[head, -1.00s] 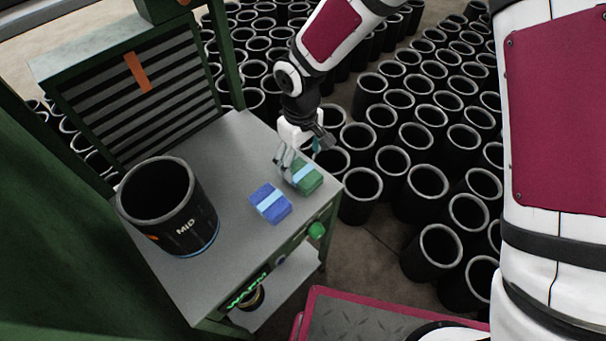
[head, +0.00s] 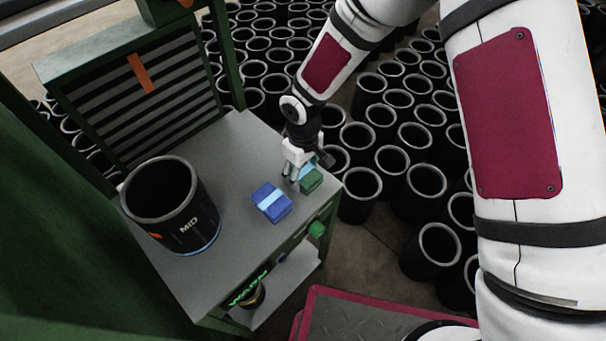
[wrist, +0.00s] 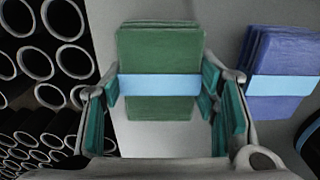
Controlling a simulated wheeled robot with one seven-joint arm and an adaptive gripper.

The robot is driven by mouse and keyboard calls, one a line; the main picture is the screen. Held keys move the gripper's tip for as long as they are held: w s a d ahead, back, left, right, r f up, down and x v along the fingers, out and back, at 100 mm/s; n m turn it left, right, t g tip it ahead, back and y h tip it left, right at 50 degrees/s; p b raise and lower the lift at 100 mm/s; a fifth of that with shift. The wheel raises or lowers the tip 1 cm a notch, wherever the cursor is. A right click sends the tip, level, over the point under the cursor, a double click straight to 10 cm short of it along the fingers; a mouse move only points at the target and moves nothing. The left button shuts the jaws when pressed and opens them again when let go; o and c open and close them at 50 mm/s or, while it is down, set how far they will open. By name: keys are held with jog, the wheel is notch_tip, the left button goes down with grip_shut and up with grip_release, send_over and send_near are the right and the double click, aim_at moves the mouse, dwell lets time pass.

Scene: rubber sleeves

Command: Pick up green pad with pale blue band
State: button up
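The green pad with a pale blue band (head: 312,182) lies near the right edge of the grey worktop in the head view, partly hidden by my gripper. In the wrist view the green pad (wrist: 160,50) fills the middle, with its band running across it. My gripper (head: 297,180) is low over the pad. Its teal-tipped fingers stand spread on the left and right sides of the pad, level with the band and close to its edges. Whether they touch it I cannot tell.
A blue pad with a pale band (head: 271,202) lies just left of the green one. A black sleeve marked MID (head: 172,205) stands farther left on the worktop (head: 225,240). Many black sleeves stand on the floor beyond.

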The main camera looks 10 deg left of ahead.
aim_at(304, 174)
jog(key=c, duration=0.5)
jog(key=shift+o, duration=0.2)
jog(key=shift+r, duration=0.8)
jog(key=shift+s+d+r+b, duration=0.1)
jog(key=shift+s+r+b, duration=0.05)
jog(key=shift+r, duration=0.4)
jog(key=shift+s+d+r+b, duration=0.1)
jog(key=shift+s+r+b, duration=0.05)
jog(key=shift+r, duration=0.35)
jog(key=s+d, duration=0.3)
jog(key=s, duration=0.4)
jog(key=s+d+r+b, duration=0.1)
jog(key=s+d, duration=0.2)
jog(key=s, duration=0.4)
jog(key=shift+r, duration=0.15)
